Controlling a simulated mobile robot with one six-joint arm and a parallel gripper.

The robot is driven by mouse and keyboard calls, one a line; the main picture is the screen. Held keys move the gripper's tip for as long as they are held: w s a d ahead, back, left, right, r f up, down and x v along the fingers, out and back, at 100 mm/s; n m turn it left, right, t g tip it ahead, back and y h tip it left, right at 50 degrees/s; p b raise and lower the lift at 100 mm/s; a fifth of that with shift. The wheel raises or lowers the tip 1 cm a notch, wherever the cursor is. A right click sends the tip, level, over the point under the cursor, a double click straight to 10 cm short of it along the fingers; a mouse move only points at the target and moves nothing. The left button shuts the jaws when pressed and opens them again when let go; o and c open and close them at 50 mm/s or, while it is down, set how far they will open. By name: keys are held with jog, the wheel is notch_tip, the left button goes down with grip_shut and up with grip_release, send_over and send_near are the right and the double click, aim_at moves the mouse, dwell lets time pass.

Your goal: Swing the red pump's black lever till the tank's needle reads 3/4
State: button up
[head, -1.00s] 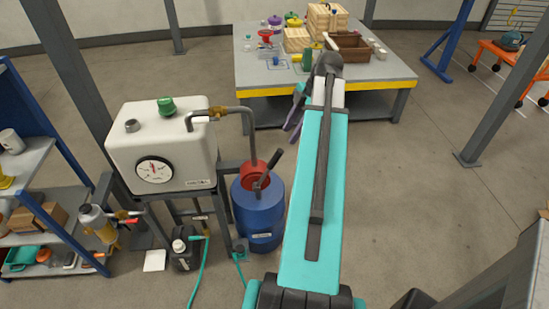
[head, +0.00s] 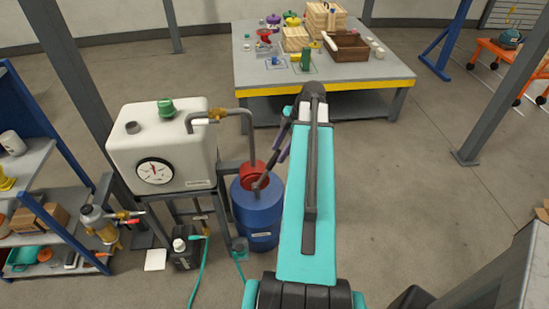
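The red pump (head: 252,176) sits on top of a blue drum (head: 258,212). Its black lever (head: 267,171) slants up and to the right. My gripper (head: 279,152), with purplish fingers, is at or very near the lever's upper end, partly hidden behind my teal arm. I cannot tell whether it touches the lever or how far its fingers are apart. The white tank (head: 190,152) stands to the left, with a round gauge (head: 155,171) on its front. The gauge's needle points roughly upward; its exact reading is too small to tell.
A grey pipe (head: 247,125) runs from the tank top down to the pump. A shelf rack (head: 45,215) stands at the left. A workbench (head: 330,78) with boxes is behind. Teal hoses (head: 197,275) lie on the floor.

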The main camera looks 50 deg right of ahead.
aim_at(275, 159)
jog(key=shift+p+x, duration=0.5)
jog(key=shift+x, duration=2)
grip_shut()
